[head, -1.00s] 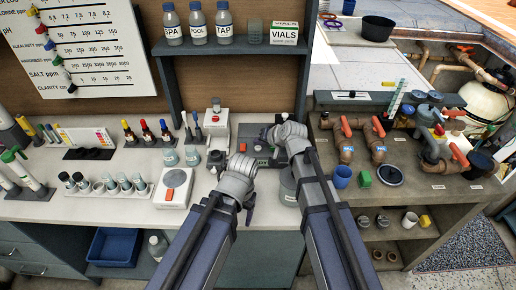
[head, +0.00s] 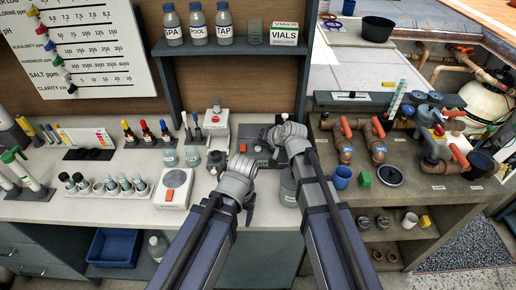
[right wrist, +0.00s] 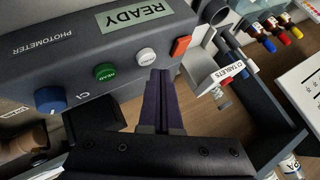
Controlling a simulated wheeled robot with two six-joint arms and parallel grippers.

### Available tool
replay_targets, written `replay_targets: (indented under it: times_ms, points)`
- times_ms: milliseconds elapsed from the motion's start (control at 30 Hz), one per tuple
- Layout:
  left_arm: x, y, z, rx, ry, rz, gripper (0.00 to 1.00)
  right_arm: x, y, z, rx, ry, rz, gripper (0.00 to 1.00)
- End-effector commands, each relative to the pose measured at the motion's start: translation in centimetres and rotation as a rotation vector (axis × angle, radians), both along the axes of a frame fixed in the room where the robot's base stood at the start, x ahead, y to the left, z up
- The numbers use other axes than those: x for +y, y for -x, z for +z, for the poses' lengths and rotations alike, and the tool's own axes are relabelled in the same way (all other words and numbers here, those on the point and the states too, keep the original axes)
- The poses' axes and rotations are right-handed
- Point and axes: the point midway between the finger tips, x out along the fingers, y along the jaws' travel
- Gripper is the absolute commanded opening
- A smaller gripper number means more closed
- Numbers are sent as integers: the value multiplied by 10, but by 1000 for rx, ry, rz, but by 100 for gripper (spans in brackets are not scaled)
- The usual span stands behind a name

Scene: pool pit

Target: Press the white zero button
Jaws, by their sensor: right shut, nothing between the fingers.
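The grey photometer (right wrist: 95,45) has a READY display (right wrist: 125,20). On its front, the right wrist view shows a blue knob (right wrist: 50,98), a green button (right wrist: 104,71), a white button (right wrist: 147,57) and an orange switch (right wrist: 181,47). My right gripper (right wrist: 161,76) is shut and empty, its tips at the lower edge of the white button in that view; I cannot tell if they touch it. In the head view the photometer (head: 247,130) is partly hidden by my right gripper (head: 268,147). My left gripper (head: 249,203) hangs before the bench; its jaws are unclear.
A white scale-like device (head: 173,188) with an orange button, vials and dropper bottles (head: 147,132) stand left on the bench. Orange-handled valves (head: 347,128) stand right. A holder labelled tablets (right wrist: 228,73) is close to the right gripper. The bench front left of centre is fairly clear.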

Motion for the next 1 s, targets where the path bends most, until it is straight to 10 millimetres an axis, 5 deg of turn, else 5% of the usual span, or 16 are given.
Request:
replay_targets:
  times_ms: [1000]
  points:
    - [0,0,-8,0,0,0,69,0,0,-8,0,0,0,0]
